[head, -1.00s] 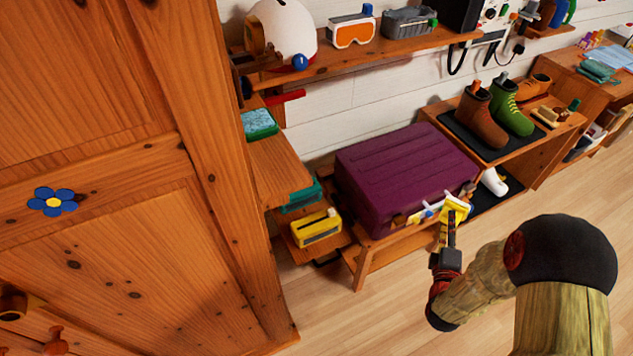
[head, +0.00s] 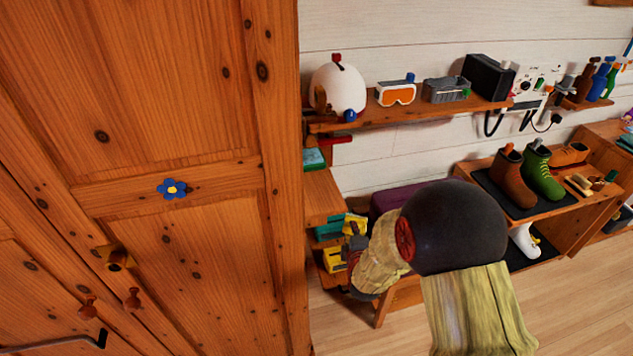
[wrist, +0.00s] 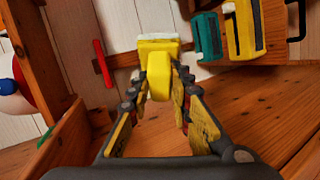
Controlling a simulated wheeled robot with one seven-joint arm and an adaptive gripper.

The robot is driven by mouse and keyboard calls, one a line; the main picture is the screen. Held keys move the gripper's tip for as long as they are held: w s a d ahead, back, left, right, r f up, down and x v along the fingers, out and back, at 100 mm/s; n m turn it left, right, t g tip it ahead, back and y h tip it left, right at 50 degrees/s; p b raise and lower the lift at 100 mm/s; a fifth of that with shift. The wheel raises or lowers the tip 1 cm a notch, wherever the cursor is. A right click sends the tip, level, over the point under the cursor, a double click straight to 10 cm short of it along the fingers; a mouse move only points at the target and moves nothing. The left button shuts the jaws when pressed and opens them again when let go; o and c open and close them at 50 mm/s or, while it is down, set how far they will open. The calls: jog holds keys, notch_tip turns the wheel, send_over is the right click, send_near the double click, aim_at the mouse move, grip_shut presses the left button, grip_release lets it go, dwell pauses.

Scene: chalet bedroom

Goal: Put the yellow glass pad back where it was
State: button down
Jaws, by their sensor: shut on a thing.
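My gripper (wrist: 160,108) is shut on the yellow glass pad (wrist: 158,75), a yellow block with a pale strip along its far edge in the wrist view. In the head view the held pad (head: 355,223) shows just above my gripper, beside the small wooden shelves at the right edge of the wardrobe. My arm hides part of this area. A teal holder (head: 328,231) and a yellow holder (head: 333,260) sit on the low shelves there. They also show at the upper right of the wrist view, the teal one (wrist: 207,38) beside the yellow one (wrist: 243,30).
The wooden wardrobe (head: 200,110) fills the left of the head view. A red bar (wrist: 103,68) sticks out near the held pad in the wrist view. A white helmet (head: 338,88) stands on the wall shelf above. A purple box (head: 390,200) is partly behind my arm.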

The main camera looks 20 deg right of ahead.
jog(key=s+a+r+m+g+y+p, duration=0.1)
jog(key=s+r+m+g+y+p, duration=0.15)
jog(key=s+r+p, duration=0.5)
jog(key=s+a+r+m+g+y+p, duration=0.1)
jog(key=s+r+m+g+p, duration=0.25)
jog(key=r, duration=0.65)
jog(key=s+a+r+m+g+y+p, duration=0.1)
jog(key=s+r+m+g+y+p, duration=0.1)
jog(key=s+r+m+p, duration=0.35)
jog(key=shift+n+h, duration=0.25)
jog(key=shift+n, duration=0.7)
jog(key=w+a+p, duration=0.1)
jog(key=w+a, duration=0.1)
jog(key=w, duration=0.3)
jog(key=w+a+r+p, duration=0.1)
jog(key=w+a+p, duration=0.1)
jog(key=w, duration=0.4)
jog(key=w+a+r+p, duration=0.1)
jog(key=w+a, duration=0.1)
jog(key=w, duration=0.3)
jog(key=shift+w+a+r+p, duration=0.15)
jog(key=shift+a+r+p, duration=0.15)
jog(key=shift+p, duration=0.1)
jog(key=shift+f, duration=0.35)
jog(key=c, duration=1.7)
grip_release()
jog(key=shift+o, duration=0.4)
